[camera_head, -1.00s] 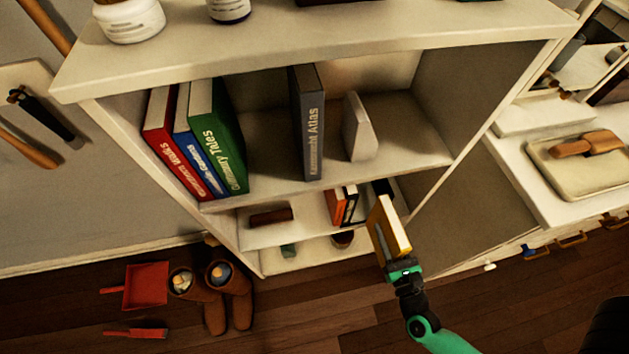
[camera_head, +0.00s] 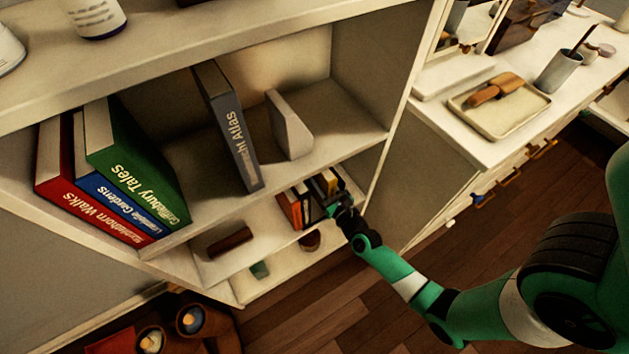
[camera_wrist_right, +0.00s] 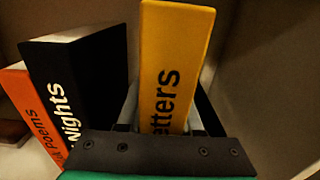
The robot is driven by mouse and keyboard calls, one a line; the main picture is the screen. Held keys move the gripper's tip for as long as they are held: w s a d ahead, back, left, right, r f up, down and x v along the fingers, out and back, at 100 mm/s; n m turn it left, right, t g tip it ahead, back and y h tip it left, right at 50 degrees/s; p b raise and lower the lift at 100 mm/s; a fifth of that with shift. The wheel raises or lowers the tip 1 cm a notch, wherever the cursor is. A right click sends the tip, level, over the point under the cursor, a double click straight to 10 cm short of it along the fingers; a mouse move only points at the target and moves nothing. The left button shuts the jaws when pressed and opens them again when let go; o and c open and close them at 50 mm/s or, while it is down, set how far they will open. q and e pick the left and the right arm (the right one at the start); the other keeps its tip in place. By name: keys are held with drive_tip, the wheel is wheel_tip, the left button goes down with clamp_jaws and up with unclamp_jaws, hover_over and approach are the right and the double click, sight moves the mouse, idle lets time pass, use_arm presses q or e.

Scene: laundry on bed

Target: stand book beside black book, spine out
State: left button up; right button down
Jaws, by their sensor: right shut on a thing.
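My right gripper (camera_head: 340,208) reaches into the middle shelf of the bookcase and is shut on the yellow book (camera_wrist_right: 177,62). That book stands about upright in the right wrist view, its lettered spine, ending in "etters", facing the camera. The black book (camera_wrist_right: 88,85), lettered "Nights", stands to its left, leaning slightly, with a narrow gap between them at the gripper finger. An orange book (camera_wrist_right: 32,115) is left of the black one. In the head view the yellow book (camera_head: 328,182) is partly hidden by the gripper. My left gripper is not in view.
The shelf above holds red, blue and green books (camera_head: 135,165), a grey atlas (camera_head: 228,130) and a pale bookend (camera_head: 289,125). A brown block (camera_head: 229,240) lies left on the middle shelf. The bookcase's right wall is close to the yellow book.

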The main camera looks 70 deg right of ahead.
drive_tip(key=shift+w+d, duration=0.4)
drive_tip(key=shift+w, duration=0.15)
drive_tip(key=f+b, duration=0.3)
drive_tip(key=shift+w+d+f, duration=0.15)
drive_tip(key=shift+w+f, duration=0.15)
drive_tip(key=shift+f, duration=0.05)
drive_tip(key=shift+s+r, duration=0.1)
drive_tip(key=shift+s, duration=0.05)
drive_tip(key=c, duration=1)
unclamp_jaws()
drive_tip(key=shift+f, duration=0.25)
drive_tip(key=o, duration=0.4)
drive_tip(key=shift+o, duration=0.2)
drive_tip(key=shift+r, duration=0.1)
